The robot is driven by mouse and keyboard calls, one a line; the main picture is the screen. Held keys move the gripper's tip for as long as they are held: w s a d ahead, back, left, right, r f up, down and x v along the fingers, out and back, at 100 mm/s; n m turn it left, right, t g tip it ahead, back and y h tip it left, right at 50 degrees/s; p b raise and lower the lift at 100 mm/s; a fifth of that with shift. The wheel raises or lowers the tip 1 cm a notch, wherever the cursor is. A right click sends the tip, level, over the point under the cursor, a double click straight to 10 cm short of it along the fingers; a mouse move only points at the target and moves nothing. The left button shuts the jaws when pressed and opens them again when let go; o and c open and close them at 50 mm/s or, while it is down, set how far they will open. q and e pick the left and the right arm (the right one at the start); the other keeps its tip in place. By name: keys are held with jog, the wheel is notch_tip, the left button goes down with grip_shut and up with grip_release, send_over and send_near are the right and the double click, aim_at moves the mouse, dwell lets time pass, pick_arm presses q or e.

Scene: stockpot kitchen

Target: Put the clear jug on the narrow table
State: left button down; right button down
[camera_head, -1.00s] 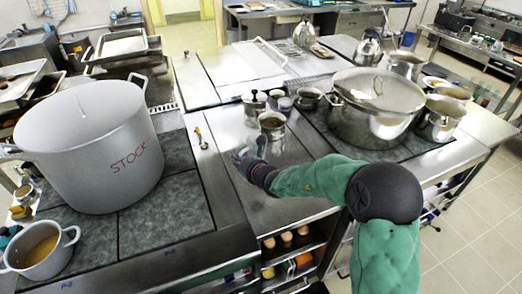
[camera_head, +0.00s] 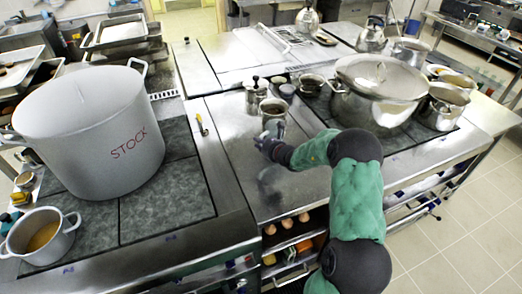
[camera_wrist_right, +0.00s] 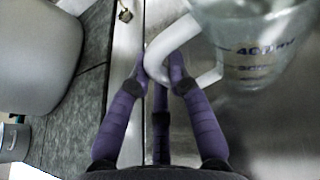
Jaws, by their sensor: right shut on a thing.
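The clear jug (camera_head: 273,113) stands on the steel worktop between the two cooking tops. In the right wrist view the jug (camera_wrist_right: 258,45) fills the upper right, with measuring marks on its wall and a pale handle (camera_wrist_right: 170,45). My right gripper (camera_head: 264,139) is at the near side of the jug. In the right wrist view its purple fingers (camera_wrist_right: 160,72) are shut on the handle. The jug looks upright. My left gripper is in neither view. I cannot tell which surface is the narrow table.
A large stockpot (camera_head: 85,135) stands on the left cooking top. A small pot (camera_head: 40,236) is in front of it. A big lidded pot (camera_head: 378,92) stands right of the jug. A lidded metal canister (camera_head: 256,98) is close behind the jug. The worktop's front part is clear.

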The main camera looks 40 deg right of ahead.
jog(key=shift+w+d+f, duration=0.15)
jog(key=shift+d+f, duration=0.15)
jog(key=shift+f+b, duration=0.5)
jog(key=shift+f, duration=1.1)
jog(key=c, duration=1.2)
grip_release()
jog(key=shift+f, duration=0.15)
jog(key=shift+o, duration=0.2)
